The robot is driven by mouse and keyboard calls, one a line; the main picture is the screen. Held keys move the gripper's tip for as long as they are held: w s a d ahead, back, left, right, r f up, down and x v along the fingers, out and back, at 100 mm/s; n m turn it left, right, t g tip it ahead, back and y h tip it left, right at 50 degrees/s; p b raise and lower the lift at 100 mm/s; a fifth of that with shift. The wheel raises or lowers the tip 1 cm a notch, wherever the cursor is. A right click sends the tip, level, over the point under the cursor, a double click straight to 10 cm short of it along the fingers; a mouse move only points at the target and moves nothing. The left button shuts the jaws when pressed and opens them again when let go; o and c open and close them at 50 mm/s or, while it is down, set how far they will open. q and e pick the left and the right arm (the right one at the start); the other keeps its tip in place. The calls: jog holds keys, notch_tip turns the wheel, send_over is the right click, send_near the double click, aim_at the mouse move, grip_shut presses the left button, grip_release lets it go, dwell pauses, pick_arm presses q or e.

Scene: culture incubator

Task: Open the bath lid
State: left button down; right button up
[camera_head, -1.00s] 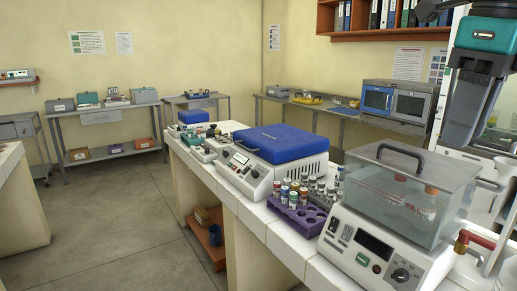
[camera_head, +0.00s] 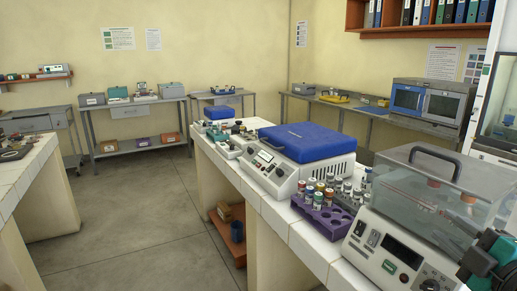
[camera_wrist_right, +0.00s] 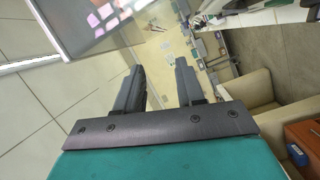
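The water bath (camera_head: 392,252) stands at the right of the white-tiled bench in the head view, with a display and buttons on its front. Its clear box-like lid (camera_head: 415,192) is down, with a dark handle (camera_head: 436,152) arched on top. Bottles with red caps show through the lid. My right gripper (camera_head: 474,264) is at the lower right, in front of the bath's right side, below the handle and apart from it. In the right wrist view its two dark fingers (camera_wrist_right: 160,66) are spread with nothing between them. My left gripper is not in view.
A purple rack (camera_head: 322,217) with several vials stands just left of the bath. A blue-lidded device (camera_head: 305,143) is farther along the bench. Another bench (camera_head: 30,165) is at the left, with open floor (camera_head: 145,215) between.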

jog(key=s+a+f+m+g+h, duration=0.1)
jog(key=s+f+m+g+h, duration=0.3)
jog(key=f, duration=0.4)
jog(key=s+a+f+m+g+h, duration=0.1)
jog(key=s+f+m+g+h, duration=0.15)
jog(key=s+f+m, duration=0.55)
jog(key=s+a+f+m+g+y, duration=0.1)
jog(key=s+a+f+g+y, duration=0.1)
jog(key=s+a+f+g, duration=0.3)
jog(key=s+a+f+m+g+y, duration=0.1)
jog(key=s+a+f+g+y, duration=0.15)
jog(key=s+a, duration=0.45)
jog(key=w+a+f+t+y, duration=0.1)
jog(key=w+a+f+t, duration=0.2)
jog(key=w+f+t, duration=0.4)
jog(key=shift+w+f, duration=0.85)
jog(key=shift+f, duration=0.1)
